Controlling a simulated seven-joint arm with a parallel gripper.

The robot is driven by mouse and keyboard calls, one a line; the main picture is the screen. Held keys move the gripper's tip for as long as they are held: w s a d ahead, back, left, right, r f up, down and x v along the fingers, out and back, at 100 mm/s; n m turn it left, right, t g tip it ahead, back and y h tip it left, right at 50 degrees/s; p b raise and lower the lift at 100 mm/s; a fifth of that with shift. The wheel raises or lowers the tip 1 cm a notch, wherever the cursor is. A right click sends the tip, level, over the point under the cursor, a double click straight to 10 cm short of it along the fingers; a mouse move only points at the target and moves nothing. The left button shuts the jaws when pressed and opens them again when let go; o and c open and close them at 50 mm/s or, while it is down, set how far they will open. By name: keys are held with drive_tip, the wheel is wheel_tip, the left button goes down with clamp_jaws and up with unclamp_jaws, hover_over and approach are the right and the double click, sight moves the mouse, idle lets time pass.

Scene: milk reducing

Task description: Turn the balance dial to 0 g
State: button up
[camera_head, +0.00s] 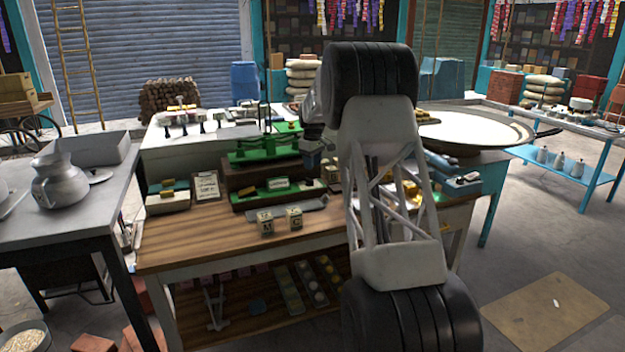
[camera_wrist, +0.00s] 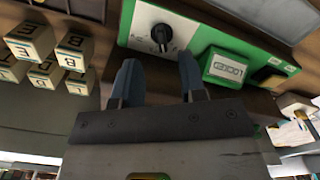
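The balance dial is a dark knob (camera_wrist: 161,34) on a white plate of the green balance base (camera_wrist: 203,32), at the top middle of the wrist view. A label that looks like "100g" (camera_wrist: 228,68) sits on the base to the right of the knob. In the head view the green balance (camera_head: 268,150) stands on a dark wooden box, with its lower green base (camera_head: 265,196) in front. My gripper (camera_wrist: 158,75) is open and empty, its two blue-grey fingers apart, pointing toward the knob without visibly touching it.
Cream blocks with letters (camera_wrist: 75,52) stand to the left in the wrist view; two lettered cubes (camera_head: 280,221) show on the wooden table (camera_head: 190,243). A grey bar lies beside them. A small card (camera_head: 206,186) stands left of the balance. The table's front left is clear.

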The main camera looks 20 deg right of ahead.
sight(312, 180)
drive_tip(key=shift+f, duration=3.5)
clamp_jaws()
